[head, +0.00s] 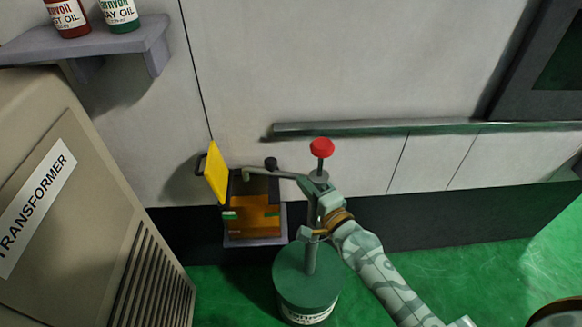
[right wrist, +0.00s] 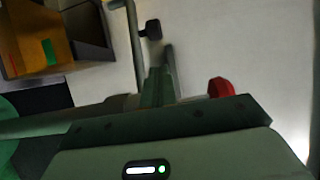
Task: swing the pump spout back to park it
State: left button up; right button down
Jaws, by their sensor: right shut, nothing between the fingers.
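The hand pump stands on a green drum (head: 306,282), with an upright column (head: 311,250) and a red knob (head: 321,147) on top. Its thin grey spout (head: 275,173) reaches left, with its bent end over an open orange-brown box (head: 255,225). A black knob (head: 271,163) shows close by the spout. My right gripper (head: 308,186) is shut and empty at the pump head, close to the spout's root; I cannot tell whether it touches. In the right wrist view, the spout (right wrist: 134,45) and red knob (right wrist: 222,87) show beyond the gripper. My left gripper is out of view.
The box's yellow lid (head: 217,172) stands open. A beige transformer cabinet (head: 75,200) fills the left. A shelf (head: 95,42) with oil bottles is at upper left. A rail (head: 400,128) runs along the wall behind the pump.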

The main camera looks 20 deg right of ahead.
aim_at(283, 177)
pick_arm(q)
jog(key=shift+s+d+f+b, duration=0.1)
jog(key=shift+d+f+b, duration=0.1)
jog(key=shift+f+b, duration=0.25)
pick_arm(e)
jog(key=w+a, duration=0.2)
jog(key=w, duration=0.7)
jog(key=shift+w, duration=0.25)
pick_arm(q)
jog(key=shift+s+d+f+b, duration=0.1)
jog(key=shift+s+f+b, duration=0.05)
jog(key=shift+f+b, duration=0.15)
pick_arm(e)
jog(key=shift+s+a+f+n+y, duration=0.15)
jog(key=shift+s+n+y, duration=0.1)
jog(key=shift+n+y, duration=0.25)
